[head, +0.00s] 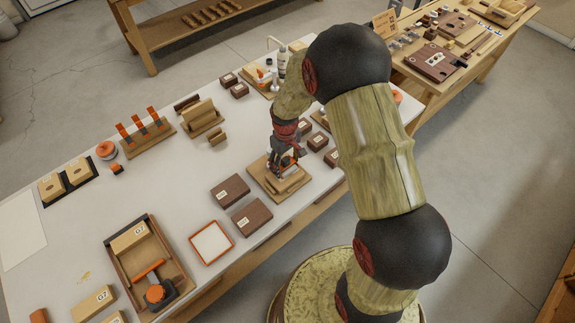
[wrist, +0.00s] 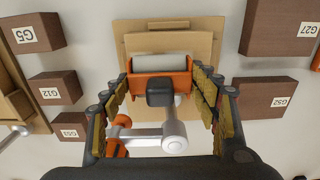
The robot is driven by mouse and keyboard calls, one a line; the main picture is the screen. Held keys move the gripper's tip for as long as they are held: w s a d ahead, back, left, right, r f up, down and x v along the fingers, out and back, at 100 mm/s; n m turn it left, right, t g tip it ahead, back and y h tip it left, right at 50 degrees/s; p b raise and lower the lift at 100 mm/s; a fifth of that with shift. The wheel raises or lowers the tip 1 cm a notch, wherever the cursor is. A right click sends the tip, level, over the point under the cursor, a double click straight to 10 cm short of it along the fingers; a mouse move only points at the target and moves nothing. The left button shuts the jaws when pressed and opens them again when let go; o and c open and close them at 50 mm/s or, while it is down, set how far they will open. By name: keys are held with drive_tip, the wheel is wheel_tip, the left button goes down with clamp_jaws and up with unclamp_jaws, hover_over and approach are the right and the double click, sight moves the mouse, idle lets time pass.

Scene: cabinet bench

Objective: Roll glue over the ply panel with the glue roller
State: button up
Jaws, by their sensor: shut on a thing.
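The glue roller has a pale cylinder and an orange and black body in the wrist view (wrist: 160,68). My gripper (wrist: 162,82) has its fingers closed on both sides of that orange body; it also shows in the head view (head: 284,158). The ply panel (wrist: 200,45) is a light tan sheet on a wider tan board (wrist: 120,27). The roller's cylinder lies over the panel; whether it touches cannot be told. In the head view the panel (head: 291,186) is partly hidden by my gripper.
Dark brown labelled blocks (head: 230,189) stand close on both sides of the board. An orange-rimmed white tray (head: 211,242) lies nearer the front edge. A wooden tray (head: 120,265) holds a tan block and an orange-handled tool.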

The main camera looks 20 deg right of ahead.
drive_tip(key=shift+r+p, duration=2)
drive_tip(key=shift+r, duration=1)
